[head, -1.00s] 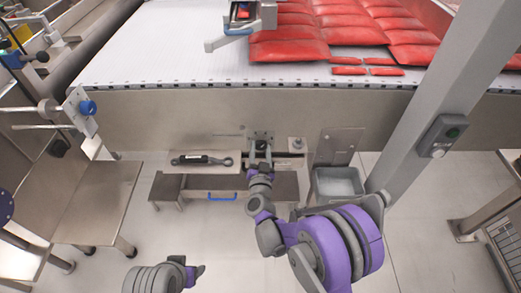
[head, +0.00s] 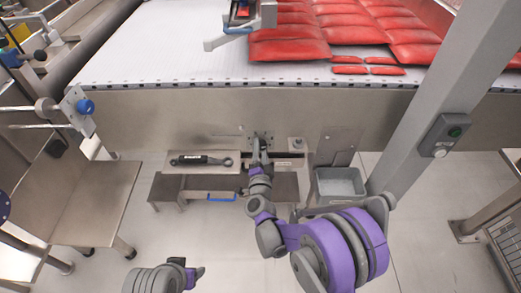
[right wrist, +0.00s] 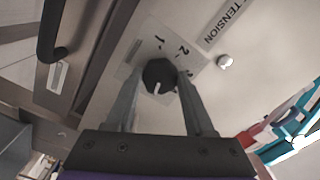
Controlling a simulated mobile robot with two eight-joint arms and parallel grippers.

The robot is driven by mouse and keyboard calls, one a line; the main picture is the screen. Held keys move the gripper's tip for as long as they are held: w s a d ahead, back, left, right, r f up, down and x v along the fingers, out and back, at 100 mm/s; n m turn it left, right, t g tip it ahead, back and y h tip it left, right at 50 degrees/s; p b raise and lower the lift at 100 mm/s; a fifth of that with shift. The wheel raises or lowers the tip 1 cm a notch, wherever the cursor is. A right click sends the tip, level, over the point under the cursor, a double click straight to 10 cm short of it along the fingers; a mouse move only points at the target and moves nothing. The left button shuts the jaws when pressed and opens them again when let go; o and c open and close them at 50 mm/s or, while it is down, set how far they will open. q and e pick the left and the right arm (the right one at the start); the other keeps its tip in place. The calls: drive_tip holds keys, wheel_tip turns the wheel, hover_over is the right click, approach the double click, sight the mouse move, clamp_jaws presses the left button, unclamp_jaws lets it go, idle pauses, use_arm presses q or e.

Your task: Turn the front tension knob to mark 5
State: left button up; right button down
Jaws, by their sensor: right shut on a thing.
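The front tension knob (right wrist: 160,75) is dark and faceted, with a white pointer line, in the right wrist view. It sits on a pale dial plate (right wrist: 150,53) where marks 1, 2 and part of 3 show; mark 5 cannot be made out. The pointer faces the lower edge of the picture. My right gripper (right wrist: 163,82) is shut on the knob, one finger on each side. In the head view the right gripper (head: 261,148) reaches the machine's front panel and hides most of the knob. My left gripper (head: 193,274) is at the bottom, away from the machine; its jaws are unclear.
A TENSION label (right wrist: 228,20) and a small pale button (right wrist: 225,61) are beside the dial. A tool with a black grip (head: 200,160) lies left of the right gripper. A grey bin (head: 339,182) stands right. A grey post (head: 430,95) rises on the right.

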idle(0.3)
drive_tip(key=shift+c, duration=1.4)
unclamp_jaws()
drive_tip(key=s+p, duration=0.1)
drive_tip(key=s, duration=1)
drive_tip(key=shift+w, duration=0.1)
